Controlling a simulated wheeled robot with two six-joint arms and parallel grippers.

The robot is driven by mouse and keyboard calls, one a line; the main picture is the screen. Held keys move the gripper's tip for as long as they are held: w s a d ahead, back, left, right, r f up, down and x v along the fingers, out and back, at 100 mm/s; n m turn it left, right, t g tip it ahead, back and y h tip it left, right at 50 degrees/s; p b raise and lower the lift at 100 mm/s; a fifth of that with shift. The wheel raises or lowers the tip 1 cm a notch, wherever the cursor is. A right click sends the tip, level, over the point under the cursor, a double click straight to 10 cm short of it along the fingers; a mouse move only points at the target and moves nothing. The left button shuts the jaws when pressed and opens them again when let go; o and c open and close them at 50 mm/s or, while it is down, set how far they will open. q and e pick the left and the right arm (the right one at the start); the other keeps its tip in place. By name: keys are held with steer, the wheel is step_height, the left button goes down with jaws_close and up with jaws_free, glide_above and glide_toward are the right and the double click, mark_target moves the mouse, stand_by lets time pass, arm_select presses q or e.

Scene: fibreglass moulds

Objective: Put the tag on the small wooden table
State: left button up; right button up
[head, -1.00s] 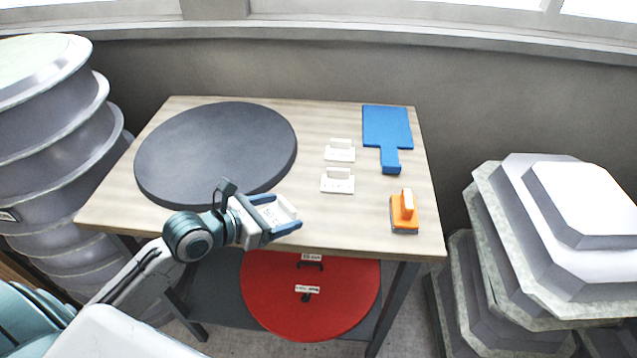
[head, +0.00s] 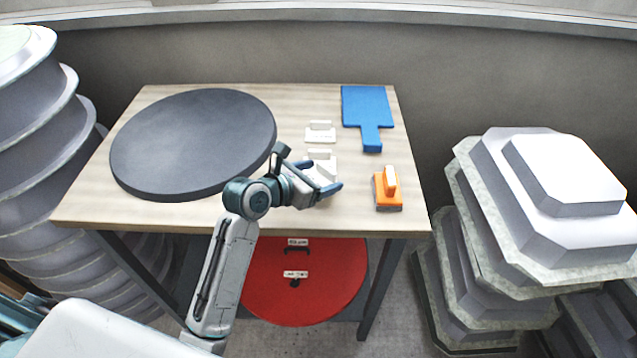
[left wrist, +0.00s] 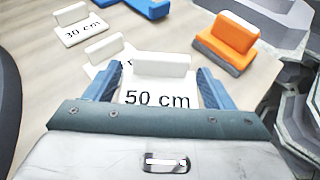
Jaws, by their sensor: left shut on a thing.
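My left gripper (head: 319,178) is shut on a white tag (left wrist: 158,97) printed "50 cm" with an upright white grip; the tag sits between the blue fingers in the left wrist view. In the head view the fingers hide much of it. Gripper and tag are over the front right part of the small wooden table (head: 350,218), close to its top; I cannot tell whether the tag touches. My right gripper is not in view.
A "30 cm" tag (left wrist: 82,30) and another white tag (left wrist: 104,47), partly hidden, stand just behind. A dark grey disc (head: 190,145) fills the table's left. A blue paddle (head: 367,108) and an orange-handled block (head: 387,190) lie right. Stacked moulds (head: 540,200) flank the table.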

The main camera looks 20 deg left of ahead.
arm_select(q)
step_height(320, 180, down, 3)
steer(key=shift+r+p, duration=0.1)
steer(key=shift+p, duration=0.4)
steer(key=shift+f, duration=0.35)
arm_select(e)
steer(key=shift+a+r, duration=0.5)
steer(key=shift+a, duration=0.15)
arm_select(q)
steer(key=shift+f, duration=0.1)
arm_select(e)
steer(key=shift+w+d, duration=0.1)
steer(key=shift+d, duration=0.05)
arm_select(q)
steer(key=o, duration=0.7)
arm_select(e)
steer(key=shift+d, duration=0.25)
arm_select(q)
steer(key=shift+s, duration=0.1)
